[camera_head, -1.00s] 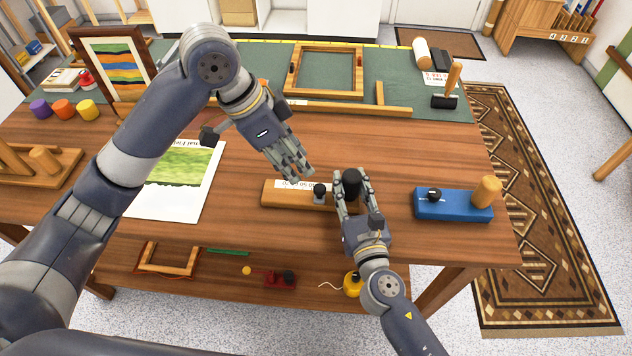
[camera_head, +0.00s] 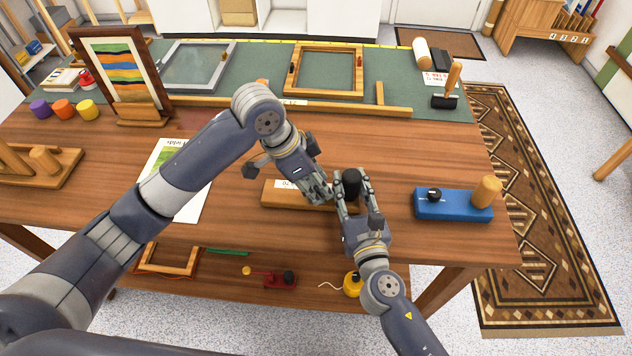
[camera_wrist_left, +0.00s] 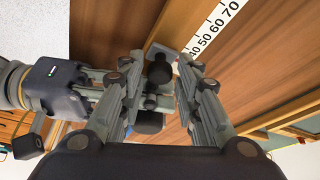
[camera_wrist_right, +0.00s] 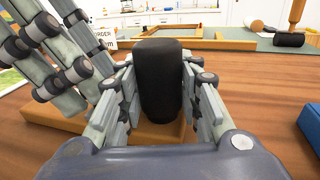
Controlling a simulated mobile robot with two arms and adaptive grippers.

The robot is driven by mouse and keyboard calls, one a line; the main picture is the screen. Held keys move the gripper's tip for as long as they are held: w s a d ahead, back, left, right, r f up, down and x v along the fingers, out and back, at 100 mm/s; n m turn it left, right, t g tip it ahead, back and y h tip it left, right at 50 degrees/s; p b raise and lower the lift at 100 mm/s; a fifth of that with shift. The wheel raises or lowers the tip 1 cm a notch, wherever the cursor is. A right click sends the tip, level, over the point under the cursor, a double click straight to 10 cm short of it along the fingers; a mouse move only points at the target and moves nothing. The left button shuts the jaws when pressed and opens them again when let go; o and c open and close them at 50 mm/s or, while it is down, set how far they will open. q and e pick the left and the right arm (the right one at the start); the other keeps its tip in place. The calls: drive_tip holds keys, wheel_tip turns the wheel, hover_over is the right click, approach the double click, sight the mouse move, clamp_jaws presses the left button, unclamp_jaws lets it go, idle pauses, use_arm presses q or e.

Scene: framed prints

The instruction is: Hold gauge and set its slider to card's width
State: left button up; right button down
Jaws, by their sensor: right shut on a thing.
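The gauge is a wooden bar (camera_head: 280,197) with a white number scale (camera_head: 288,185), lying on the table. Its upright black handle (camera_head: 352,182) is at the right end. My right gripper (camera_head: 353,190) is shut on that handle, which shows between its fingers in the right wrist view (camera_wrist_right: 160,85). My left gripper (camera_head: 325,197) is low over the bar, just left of the right gripper. Its fingers are apart in the left wrist view, with dark round parts (camera_wrist_left: 158,70) between them. The slider is hidden by these fingers in the head view. A white sheet with a green picture (camera_head: 188,205) lies left, partly behind my left arm.
A blue block (camera_head: 450,205) with a black knob and wooden peg stands at right. A framed striped print (camera_head: 122,70) stands back left. A wooden frame (camera_head: 325,92) lies on the green mat. A mallet (camera_head: 446,100) is back right. The table between gauge and blue block is clear.

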use_arm(q)
drive_tip(key=shift+c, duration=0.3)
use_arm(e)
drive_tip(key=shift+r, duration=0.1)
use_arm(q)
clamp_jaws()
drive_tip(key=shift+a, duration=3.1)
drive_tip(key=shift+d, duration=0.1)
use_arm(e)
drive_tip(key=shift+d, duration=0.1)
use_arm(q)
drive_tip(key=shift+o, duration=0.3)
unclamp_jaws()
